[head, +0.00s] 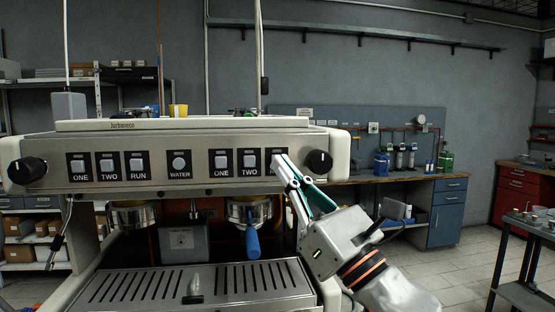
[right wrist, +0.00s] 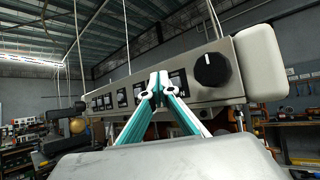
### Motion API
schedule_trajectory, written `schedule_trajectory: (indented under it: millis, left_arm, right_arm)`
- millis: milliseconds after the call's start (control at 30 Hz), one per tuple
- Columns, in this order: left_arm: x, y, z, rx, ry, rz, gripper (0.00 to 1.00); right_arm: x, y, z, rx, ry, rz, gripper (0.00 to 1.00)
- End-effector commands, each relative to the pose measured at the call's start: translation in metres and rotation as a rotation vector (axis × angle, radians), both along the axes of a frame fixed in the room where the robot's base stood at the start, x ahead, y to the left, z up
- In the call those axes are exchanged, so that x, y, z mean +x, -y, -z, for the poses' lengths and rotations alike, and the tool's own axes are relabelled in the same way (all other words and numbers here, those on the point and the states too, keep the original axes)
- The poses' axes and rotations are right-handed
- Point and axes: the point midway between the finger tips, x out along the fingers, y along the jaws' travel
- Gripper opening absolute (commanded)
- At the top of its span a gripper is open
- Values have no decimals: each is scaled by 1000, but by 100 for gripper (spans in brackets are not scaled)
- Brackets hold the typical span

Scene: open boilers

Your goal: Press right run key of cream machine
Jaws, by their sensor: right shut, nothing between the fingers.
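The cream machine (head: 190,126) fills the left and middle of the head view, with a steel front panel of white keys on black plates. The right-hand group shows ONE (head: 222,161) and TWO (head: 250,161). The right run key beside them is mostly hidden behind my right gripper (head: 280,161). My right gripper is shut and empty, its fingertips at the panel over that key's place. The right wrist view shows the fingertips (right wrist: 158,78) before the panel, with a dark key plate (right wrist: 178,82) just right of them. Contact cannot be told. My left gripper is out of view.
A black knob (head: 320,162) sits on the panel right of the fingertips. A portafilter with a blue handle (head: 253,243) hangs below, left of my right gripper. The slotted drip tray (head: 140,287) lies beneath. A workbench (head: 400,174) stands behind at the right.

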Motion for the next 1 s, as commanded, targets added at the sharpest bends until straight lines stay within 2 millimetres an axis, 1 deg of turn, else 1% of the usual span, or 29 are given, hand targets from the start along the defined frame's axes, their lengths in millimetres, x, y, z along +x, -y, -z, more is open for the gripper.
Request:
schedule_trajectory:
  millis: [33, 100, 433, 567, 1000]
  left_arm:
    - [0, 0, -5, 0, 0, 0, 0]
    - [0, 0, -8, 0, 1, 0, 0]
    - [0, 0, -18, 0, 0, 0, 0]
    - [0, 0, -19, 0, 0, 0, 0]
    - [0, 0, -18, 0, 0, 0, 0]
  right_arm:
    - [-5, 1, -2, 0, 0, -1, 0]
    - [-11, 2, -2, 0, 0, -1, 0]
    - [-37, 8, -2, 0, 1, 1, 0]
    - [-40, 8, -1, 1, 1, 1, 0]
    - [-40, 8, -1, 0, 1, 1, 0]
